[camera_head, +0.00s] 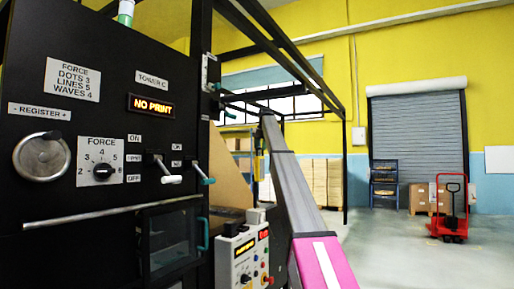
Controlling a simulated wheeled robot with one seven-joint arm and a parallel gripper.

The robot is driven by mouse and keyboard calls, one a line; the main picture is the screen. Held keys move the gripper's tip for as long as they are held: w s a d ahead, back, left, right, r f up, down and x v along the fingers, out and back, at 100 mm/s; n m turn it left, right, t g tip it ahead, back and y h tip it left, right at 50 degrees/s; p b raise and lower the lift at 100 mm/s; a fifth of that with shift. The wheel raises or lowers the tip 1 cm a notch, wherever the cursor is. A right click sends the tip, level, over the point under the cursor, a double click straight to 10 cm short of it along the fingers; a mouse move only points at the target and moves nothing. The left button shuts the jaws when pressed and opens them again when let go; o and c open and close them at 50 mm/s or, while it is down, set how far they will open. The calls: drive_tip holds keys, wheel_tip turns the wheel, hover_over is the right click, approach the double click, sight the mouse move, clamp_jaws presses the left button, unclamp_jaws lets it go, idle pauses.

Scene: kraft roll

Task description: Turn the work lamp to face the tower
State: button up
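The tower is a black machine front (60,140) filling the left side, with a "TOWER C" plate (151,80) and a lit "NO PRINT" display (151,104). I cannot make out the work lamp for certain. A white and green cylinder (125,10) is cut off at the top.
The tower carries a dial (102,172), a round knob (38,157), two levers and a glazed door (170,238). Open floor lies right, with a red pallet truck (450,225).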

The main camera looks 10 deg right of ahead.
drive_tip(key=shift+c, duration=0.3)
clamp_jaws()
drive_tip(key=m, duration=0.3)
drive_tip(key=s+a+m, duration=0.1)
drive_tip(key=shift+m+t+h, duration=0.3)
drive_tip(key=m, duration=0.2)
drive_tip(key=a+m, duration=0.1)
drive_tip(key=m, duration=0.1)
drive_tip(key=shift+s+a+h, duration=0.15)
drive_tip(key=shift+s+h, duration=0.05)
drive_tip(key=shift+h, duration=0.2)
drive_tip(key=shift+w+a+m+h, duration=0.1)
drive_tip(key=shift+a+m+h, duration=0.25)
drive_tip(key=shift+m, duration=1.2)
drive_tip(key=shift+w+a+m+h, duration=0.2)
drive_tip(key=shift+a+m, duration=0.25)
drive_tip(key=shift+m, duration=1.15)
drive_tip(key=shift+w+a+m+h, duration=0.1)
drive_tip(key=shift+a+m+h, duration=0.25)
drive_tip(key=shift+m, duration=1.2)
